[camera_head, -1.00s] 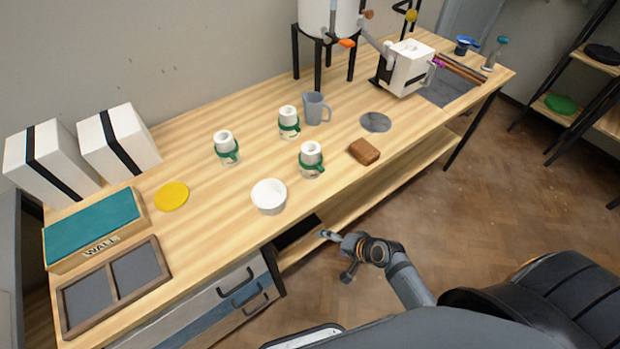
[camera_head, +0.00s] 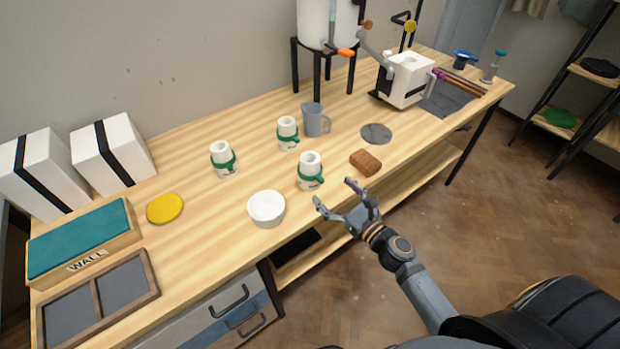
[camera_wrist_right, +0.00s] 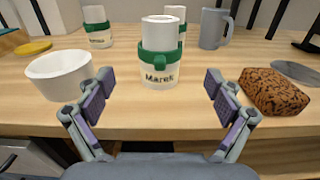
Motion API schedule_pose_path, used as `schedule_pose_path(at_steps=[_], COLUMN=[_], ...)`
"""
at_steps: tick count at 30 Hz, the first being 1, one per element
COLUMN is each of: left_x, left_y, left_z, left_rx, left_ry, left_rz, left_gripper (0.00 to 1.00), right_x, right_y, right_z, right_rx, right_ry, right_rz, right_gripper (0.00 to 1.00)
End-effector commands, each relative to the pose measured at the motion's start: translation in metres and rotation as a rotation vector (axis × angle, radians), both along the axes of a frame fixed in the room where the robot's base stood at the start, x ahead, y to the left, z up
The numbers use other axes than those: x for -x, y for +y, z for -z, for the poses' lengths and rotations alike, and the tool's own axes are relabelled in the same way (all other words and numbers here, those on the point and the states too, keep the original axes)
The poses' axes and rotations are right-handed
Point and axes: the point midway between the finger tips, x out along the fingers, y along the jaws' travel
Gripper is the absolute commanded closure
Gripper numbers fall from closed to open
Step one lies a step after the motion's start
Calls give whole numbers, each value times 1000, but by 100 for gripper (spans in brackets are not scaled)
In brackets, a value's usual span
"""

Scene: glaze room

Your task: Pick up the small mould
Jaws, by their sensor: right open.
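Three white cylindrical moulds with green bands stand upright on the wooden table. The nearest mould (camera_head: 310,172) is in front of my right gripper (camera_head: 336,193); the others are the left mould (camera_head: 223,160) and the back mould (camera_head: 288,133). In the right wrist view the nearest mould (camera_wrist_right: 161,65) shows a name that reads "Marek" and stands centred beyond the fingers, not touched. My right gripper is open and empty at the table's front edge. I cannot tell for sure which mould is the small one. My left gripper is not in view.
A white bowl (camera_head: 266,208) stands left of the nearest mould, and a brown speckled block (camera_head: 366,162) lies to its right. A grey jug (camera_head: 314,119) stands behind. A yellow disc (camera_head: 164,208) and a grey disc (camera_head: 376,133) lie flat on the table (camera_head: 240,190).

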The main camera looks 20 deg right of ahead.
Motion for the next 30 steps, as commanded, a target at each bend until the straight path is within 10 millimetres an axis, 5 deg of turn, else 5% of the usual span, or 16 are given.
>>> schedule_pose_path(at_steps=[5,16,24,30], left_x=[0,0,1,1], left_y=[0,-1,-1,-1], left_z=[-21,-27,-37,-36], left_rx=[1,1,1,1], left_ry=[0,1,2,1], left_rz=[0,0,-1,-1], left_gripper=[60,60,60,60], right_x=[-26,-54,-94,-98], right_y=[10,20,34,35], right_z=[-7,-2,0,2], right_rx=[-1,4,4,7], right_ry=[-4,-4,-4,-2], right_rz=[1,-2,-3,-4], right_gripper=[8,8,8,8])
